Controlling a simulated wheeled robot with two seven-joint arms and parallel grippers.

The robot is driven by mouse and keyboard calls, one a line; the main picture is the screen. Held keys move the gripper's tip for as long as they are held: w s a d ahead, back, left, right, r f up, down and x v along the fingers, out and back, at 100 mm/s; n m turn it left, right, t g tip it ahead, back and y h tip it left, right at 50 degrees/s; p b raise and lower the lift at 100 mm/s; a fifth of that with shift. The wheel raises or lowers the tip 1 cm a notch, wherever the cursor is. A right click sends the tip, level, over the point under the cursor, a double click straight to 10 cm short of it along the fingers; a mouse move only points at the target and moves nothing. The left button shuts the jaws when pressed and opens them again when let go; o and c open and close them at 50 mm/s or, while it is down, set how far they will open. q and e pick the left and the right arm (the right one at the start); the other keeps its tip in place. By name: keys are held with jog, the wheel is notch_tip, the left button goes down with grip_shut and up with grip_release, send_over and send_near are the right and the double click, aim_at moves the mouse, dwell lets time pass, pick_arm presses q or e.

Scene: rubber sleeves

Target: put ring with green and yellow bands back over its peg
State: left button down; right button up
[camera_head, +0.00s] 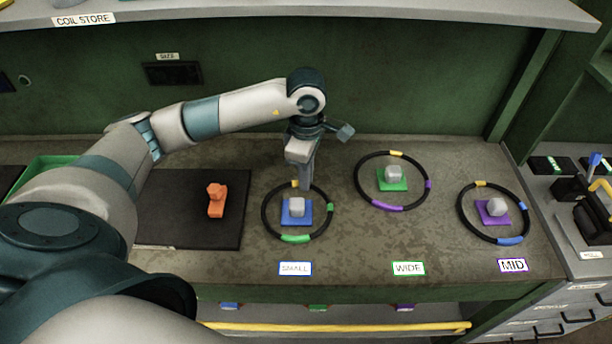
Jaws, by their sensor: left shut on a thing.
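The black ring with green and yellow bands (295,239) is around the grey peg (296,206) on the blue base, behind the SMALL label. Green bands show at its front and right, and a yellow band at its back. My left gripper (303,186) points down at the back of this ring, shut on its rim near the yellow band. The fingers hide part of the back rim. I cannot tell whether the ring rests flat on the bench or hangs slightly above it. My right gripper is not in view.
A ring with purple and yellow bands (387,206) surrounds the green-based peg (393,176) at WIDE. A ring with blue and yellow bands (510,240) surrounds the purple-based peg (496,209) at MID. An orange object (216,200) stands on a dark mat (180,232) to the left.

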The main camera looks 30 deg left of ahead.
pick_arm(q)
jog(key=shift+f+b, duration=0.35)
jog(key=shift+b, duration=0.05)
jog(key=c, duration=1.9)
grip_release()
jog(key=shift+o, duration=0.2)
jog(key=shift+r, duration=0.1)
jog(key=shift+r+p, duration=0.55)
jog(key=shift+p, duration=0.25)
jog(key=shift+r+b, duration=0.15)
jog(key=shift+b, duration=0.15)
notch_tip(320, 180, up, 6)
jog(key=shift+f+b, duration=0.1)
jog(key=shift+b, duration=1.1)
jog(key=shift+r, duration=0.65)
